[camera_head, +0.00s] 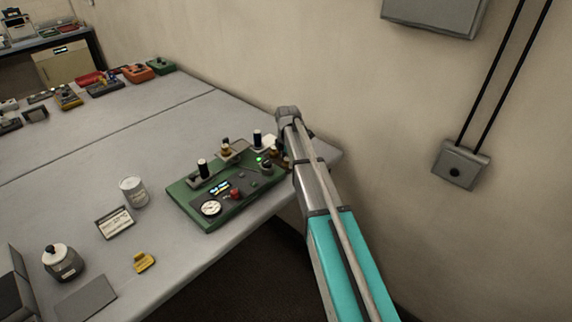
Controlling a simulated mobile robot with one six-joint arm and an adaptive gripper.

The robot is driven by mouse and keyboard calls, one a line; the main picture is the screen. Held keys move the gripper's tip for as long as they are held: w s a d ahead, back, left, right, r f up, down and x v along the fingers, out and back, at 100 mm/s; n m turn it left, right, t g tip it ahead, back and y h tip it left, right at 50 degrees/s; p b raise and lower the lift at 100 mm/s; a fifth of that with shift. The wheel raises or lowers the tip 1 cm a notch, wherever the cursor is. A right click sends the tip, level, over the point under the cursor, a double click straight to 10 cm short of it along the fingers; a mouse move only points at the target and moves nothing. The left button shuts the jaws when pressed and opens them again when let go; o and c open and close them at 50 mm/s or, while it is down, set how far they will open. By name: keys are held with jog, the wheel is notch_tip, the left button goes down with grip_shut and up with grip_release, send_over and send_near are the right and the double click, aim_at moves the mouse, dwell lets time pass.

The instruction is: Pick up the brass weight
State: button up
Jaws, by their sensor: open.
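I cannot tell for sure which thing is the brass weight. A small yellow, brass-coloured block (144,262) with a raised part lies flat near the table's front edge. Another small brass-coloured piece with a dark top (226,148) stands at the back of the green device (183,196). My arm comes up from the lower right and ends in a grey joint at the right of the green device. My gripper does not show; the arm's end hides what is behind it.
The grey table (85,185) holds a pale can (133,191), a framed card (115,222), a dark jar with a white knob (62,264) and a flat grey plate (87,299). Several coloured devices stand at the back left. A wall with a grey box (460,164) rises at the right.

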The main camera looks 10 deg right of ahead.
dwell(0.4)
grip_shut()
